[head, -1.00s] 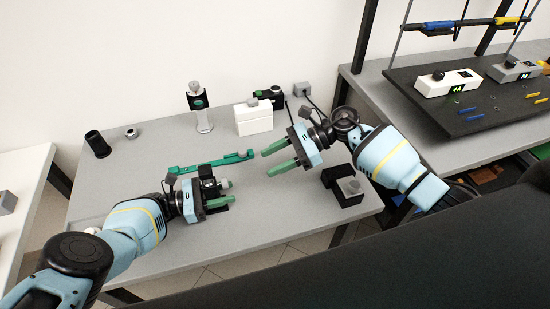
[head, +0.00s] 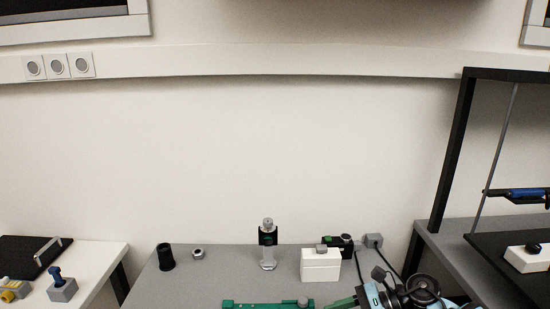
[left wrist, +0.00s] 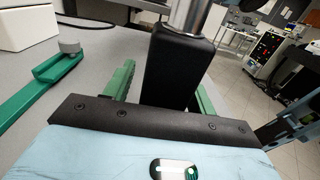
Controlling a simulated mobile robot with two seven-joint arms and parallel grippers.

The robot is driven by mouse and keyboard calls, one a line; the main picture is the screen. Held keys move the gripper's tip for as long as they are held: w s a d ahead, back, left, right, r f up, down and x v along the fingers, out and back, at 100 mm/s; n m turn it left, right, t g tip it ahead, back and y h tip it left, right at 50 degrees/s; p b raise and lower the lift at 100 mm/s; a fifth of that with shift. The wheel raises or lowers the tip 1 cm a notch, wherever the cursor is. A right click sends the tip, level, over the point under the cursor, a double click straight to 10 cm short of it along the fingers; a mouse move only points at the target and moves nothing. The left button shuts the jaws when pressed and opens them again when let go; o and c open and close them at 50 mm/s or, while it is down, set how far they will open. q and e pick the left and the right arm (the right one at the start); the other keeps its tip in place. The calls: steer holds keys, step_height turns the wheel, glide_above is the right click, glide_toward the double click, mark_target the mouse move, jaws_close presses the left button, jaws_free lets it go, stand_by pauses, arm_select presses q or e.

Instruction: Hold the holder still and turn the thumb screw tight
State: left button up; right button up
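In the left wrist view a black upright block (left wrist: 172,68), which looks like the holder, carries a silver cylinder (left wrist: 187,14) on its top. My left gripper (left wrist: 163,88) has one green finger on each side of the block. Narrow gaps show between fingers and block, so it looks open around it. No thumb screw can be made out on this block. The left gripper is outside the head view. My right gripper (head: 343,303) shows only one green finger at the bottom edge of the head view; the other is out of frame.
A green rail (head: 262,304) lies on the grey table (head: 220,275). Behind it stand a black tube (head: 166,257), a steel nut (head: 198,253), a post with a black mount (head: 268,252), a white box (head: 320,265) and a black device (head: 338,242).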

arm_select(q)
steer(key=o, duration=0.8)
steer(key=shift+r, duration=0.1)
steer(key=shift+o, duration=0.5)
steer(key=shift+w+a, duration=0.15)
steer(key=shift+a, duration=4.35)
